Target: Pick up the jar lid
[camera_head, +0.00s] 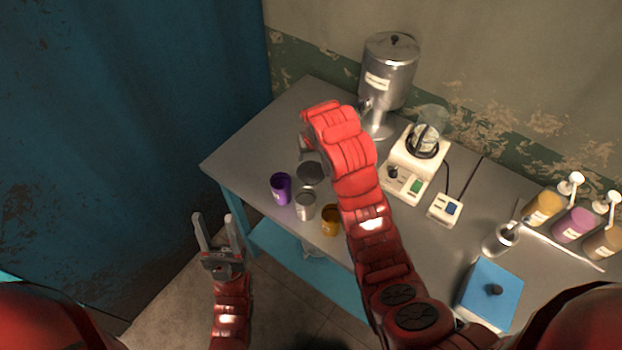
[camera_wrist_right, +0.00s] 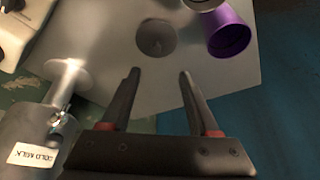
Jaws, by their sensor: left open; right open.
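The jar lid, a round dark grey disc (camera_head: 310,173), lies flat on the table beside the cups. In the right wrist view the lid (camera_wrist_right: 157,37) shows a small knob near its middle. My right gripper (camera_wrist_right: 159,73) is open and empty, its two fingers pointing toward the lid with a visible gap between the tips and it. In the head view my right arm hides most of that gripper. My left gripper (camera_head: 213,216) is open and empty, off the table's left front edge.
A purple cup (camera_head: 281,189), a grey cup (camera_head: 305,206) and an orange cup (camera_head: 331,220) stand near the front edge. The metal milk dispenser (camera_head: 388,75) and a white heater (camera_head: 412,165) stand behind. Pump bottles (camera_head: 575,224) and a blue-topped box (camera_head: 492,284) are at right.

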